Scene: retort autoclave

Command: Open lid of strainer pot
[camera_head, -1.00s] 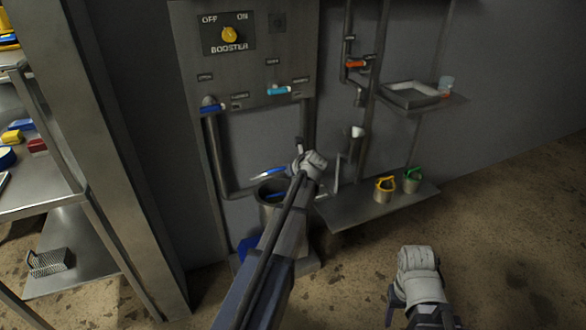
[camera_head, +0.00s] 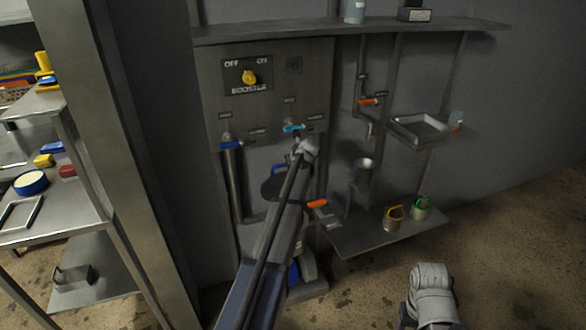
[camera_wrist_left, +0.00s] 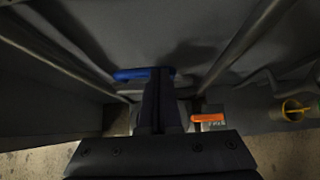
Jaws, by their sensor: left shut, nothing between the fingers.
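The strainer pot is mostly hidden behind my left arm in the head view. A dark round lid (camera_head: 272,188) shows just left of the forearm, with a blue handle (camera_head: 278,168) at its upper edge. The lid looks raised and tilted, though the arm covers its right part. My left gripper (camera_head: 306,147) is shut and empty, above and right of the lid. In the left wrist view, the blue handle (camera_wrist_left: 135,74) lies beyond the shut fingers (camera_wrist_left: 159,95); contact cannot be told. My right gripper (camera_head: 407,312) is low at the front, its jaws unclear.
An orange handle (camera_head: 317,203) sits right of my left forearm. A low shelf (camera_head: 365,237) carries cups with yellow and green handles. The panel with the booster knob (camera_head: 249,78) and valves stands behind. A dark post (camera_head: 125,165) and loaded racks stand left.

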